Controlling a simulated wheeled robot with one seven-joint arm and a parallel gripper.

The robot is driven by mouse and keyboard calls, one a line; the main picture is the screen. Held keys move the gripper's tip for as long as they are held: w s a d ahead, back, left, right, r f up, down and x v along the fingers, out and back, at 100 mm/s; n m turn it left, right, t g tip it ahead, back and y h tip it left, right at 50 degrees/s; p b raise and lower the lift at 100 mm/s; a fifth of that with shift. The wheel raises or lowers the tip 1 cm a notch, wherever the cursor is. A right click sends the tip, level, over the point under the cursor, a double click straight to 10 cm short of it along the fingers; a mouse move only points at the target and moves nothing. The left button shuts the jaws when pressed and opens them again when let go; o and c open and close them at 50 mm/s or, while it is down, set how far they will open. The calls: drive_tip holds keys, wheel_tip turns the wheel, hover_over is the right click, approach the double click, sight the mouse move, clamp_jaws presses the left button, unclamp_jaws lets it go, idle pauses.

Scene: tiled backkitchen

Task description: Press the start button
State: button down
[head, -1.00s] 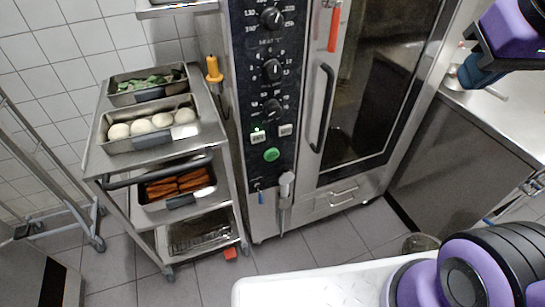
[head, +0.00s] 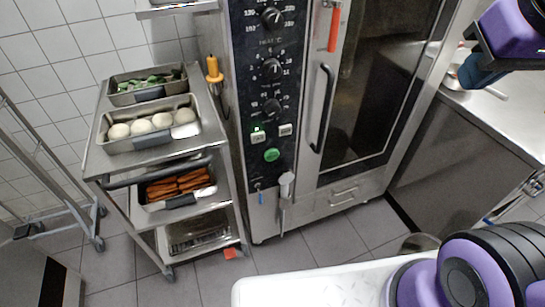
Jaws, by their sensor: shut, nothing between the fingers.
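A round green button (head: 272,155), which looks like the start button, sits low on the black control panel (head: 262,100) of a tall steel oven (head: 298,200). Nothing touches or covers it. Above it are two small pale rectangular switches, a left one (head: 258,137) with a green light over it and a right one (head: 286,130). Several black dials, the lowest one (head: 271,106) among them, are higher on the panel. Purple and black parts of my arm show at the top right and bottom right, away from the button. My gripper is not visible.
A steel trolley (head: 150,160) with trays of dough balls, greens and orange sticks stands left of the oven. The oven door has a black handle (head: 323,108). A hand shower (head: 286,186) hangs below the panel. A steel counter (head: 490,120) stands at right.

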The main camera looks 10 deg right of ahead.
sight(272, 155)
idle(0.3)
drive_tip(key=w+a+f+n+g+h, duration=0.2)
drive_tip(key=w+f+h, duration=0.2)
drive_tip(key=w+f, duration=0.55)
drive_tip(key=w+a+f+n+g+h, duration=0.2)
drive_tip(key=w+a+f+h, duration=0.1)
drive_tip(key=w+f, duration=0.65)
drive_tip(key=w+a+f+n+t, duration=0.1)
drive_tip(key=a+f+n+t, duration=0.3)
drive_tip(key=f, duration=0.6)
drive_tip(key=w+a+f+n+t, duration=0.2)
drive_tip(key=a+f+n+t, duration=0.2)
drive_tip(key=f, duration=0.6)
drive_tip(key=w+a+f+n+t, duration=0.1)
drive_tip(key=a+f+n+t, duration=0.3)
drive_tip(key=f, duration=0.6)
drive_tip(key=shift+w+a+f+n, duration=0.35)
drive_tip(key=shift+a+n, duration=0.75)
drive_tip(key=shift+n, duration=0.2)
drive_tip(key=shift+r, duration=0.1)
drive_tip(key=w+a, duration=0.2)
drive_tip(key=w, duration=0.6)
drive_tip(key=shift+w+a, duration=0.15)
drive_tip(key=shift+w, duration=0.1)
drive_tip(key=shift+w, duration=0.1)
